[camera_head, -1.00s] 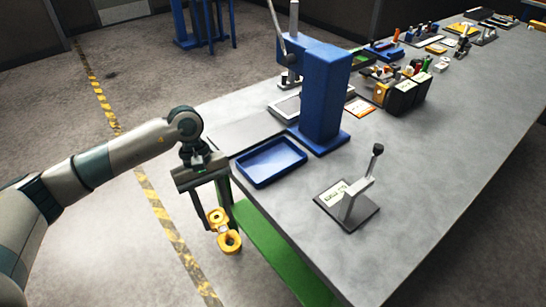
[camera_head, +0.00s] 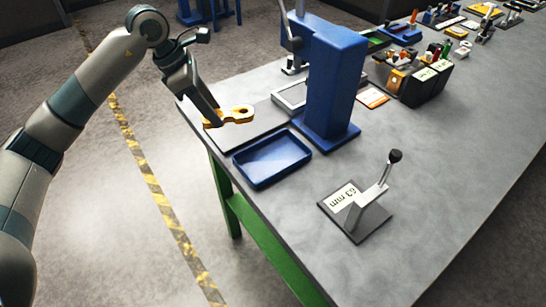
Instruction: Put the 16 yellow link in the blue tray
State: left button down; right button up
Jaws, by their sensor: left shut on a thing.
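The yellow link (camera_head: 238,115) is a flat piece with a ring at its right end. My left gripper (camera_head: 213,118) is shut on its left end and holds it roughly level, over the far left corner of the table and the grey plate. Any number on the link is too small to read. The blue tray (camera_head: 268,178) is shallow and looks empty; it lies near the table's left edge, in front and to the right of the link. My right gripper is not in view.
A blue press (camera_head: 333,85) stands just right of the tray. A lever fixture on a dark plate marked 63 mm (camera_head: 355,212) stands nearer. Dark bins (camera_head: 427,82) and small parts stand farther back. The grey tabletop (camera_head: 440,150) at the right is clear.

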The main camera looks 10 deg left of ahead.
aim_at(227, 118)
pick_arm(q)
jog(key=shift+r, duration=0.1)
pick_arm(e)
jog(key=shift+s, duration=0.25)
